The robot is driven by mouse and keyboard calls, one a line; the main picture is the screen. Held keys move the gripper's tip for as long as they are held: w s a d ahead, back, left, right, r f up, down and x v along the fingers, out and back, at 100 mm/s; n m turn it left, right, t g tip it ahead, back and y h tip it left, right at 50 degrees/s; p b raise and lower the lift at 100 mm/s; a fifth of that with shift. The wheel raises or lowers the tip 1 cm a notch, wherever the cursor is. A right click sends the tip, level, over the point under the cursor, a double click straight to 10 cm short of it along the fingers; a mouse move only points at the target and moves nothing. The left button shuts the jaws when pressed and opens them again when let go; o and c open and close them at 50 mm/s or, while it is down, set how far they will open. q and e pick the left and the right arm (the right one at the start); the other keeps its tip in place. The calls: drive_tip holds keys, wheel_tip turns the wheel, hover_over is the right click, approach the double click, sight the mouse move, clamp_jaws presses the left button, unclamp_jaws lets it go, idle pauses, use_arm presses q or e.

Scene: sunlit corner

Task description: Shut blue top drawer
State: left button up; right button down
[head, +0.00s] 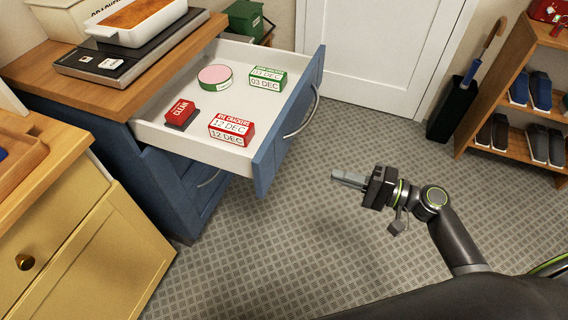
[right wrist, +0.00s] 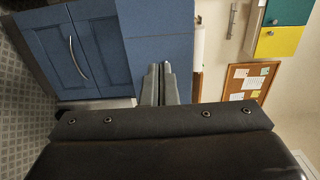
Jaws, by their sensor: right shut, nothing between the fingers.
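The blue top drawer (head: 265,166) stands pulled out of the blue cabinet in the head view. Its blue front with a curved metal handle (head: 304,118) faces right. Inside lie a red and dark block marked CLEAN (head: 181,113), a red and white date box (head: 231,129), a green and white date box (head: 267,79) and a round pink and green tin (head: 214,77). My right gripper (head: 335,176) is shut and empty, to the right of the drawer front and apart from it. The right gripper (right wrist: 160,68) also shows in the right wrist view, fingers together. My left gripper is not seen.
A wooden counter (head: 60,75) above the drawer holds a scale (head: 105,66) with a baking dish (head: 137,22). A yellow cabinet (head: 95,240) stands at the near left. A shoe rack (head: 515,100) and an umbrella stand (head: 450,108) are at right. The floor between is clear.

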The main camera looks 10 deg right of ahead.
sight(275, 156)
drive_tip(key=p+x, duration=0.3)
drive_tip(key=x, duration=0.9)
drive_tip(key=shift+w+a, duration=0.1)
drive_tip(key=shift+w, duration=0.05)
drive_tip(key=shift+w+a, duration=0.3)
drive_tip(key=shift+a, duration=0.15)
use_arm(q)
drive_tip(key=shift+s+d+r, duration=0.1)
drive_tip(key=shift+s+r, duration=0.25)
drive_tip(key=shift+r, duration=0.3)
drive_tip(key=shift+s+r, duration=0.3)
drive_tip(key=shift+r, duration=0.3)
